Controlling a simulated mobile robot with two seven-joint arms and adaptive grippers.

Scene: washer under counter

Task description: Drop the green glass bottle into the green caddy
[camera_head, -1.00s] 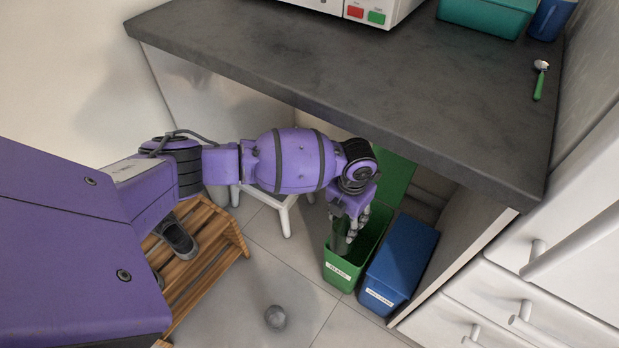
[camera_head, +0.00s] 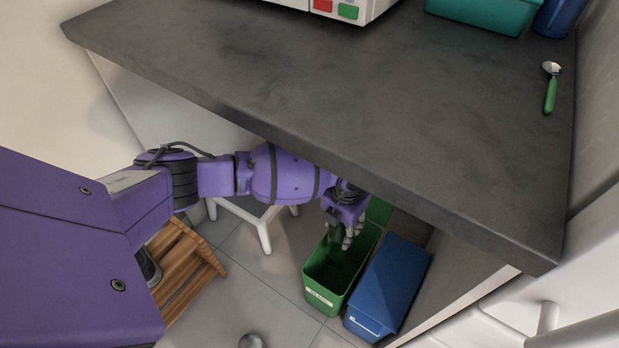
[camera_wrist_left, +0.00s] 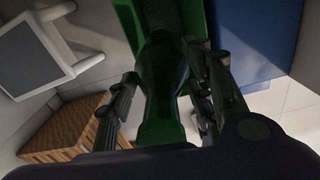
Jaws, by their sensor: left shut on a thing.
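The green glass bottle (camera_wrist_left: 162,80) is dark and held between the fingers of my left gripper (camera_wrist_left: 160,105) in the left wrist view. In the head view my left gripper (camera_head: 345,230) is over the back part of the open green caddy (camera_head: 325,298), just under the counter edge. Only a small dark part of the bottle (camera_head: 334,236) shows there. The caddy has a white label on its front and its green lid stands open behind. Its wall also shows in the left wrist view (camera_wrist_left: 212,18). My right gripper is not in view.
A blue caddy (camera_head: 392,285) with its lid closed stands right of the green one. The dark counter (camera_head: 330,100) overhangs my left arm. A white stool (camera_head: 263,228) and a wooden slatted rack (camera_head: 185,268) stand left. A grey ball (camera_head: 250,341) lies on the floor.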

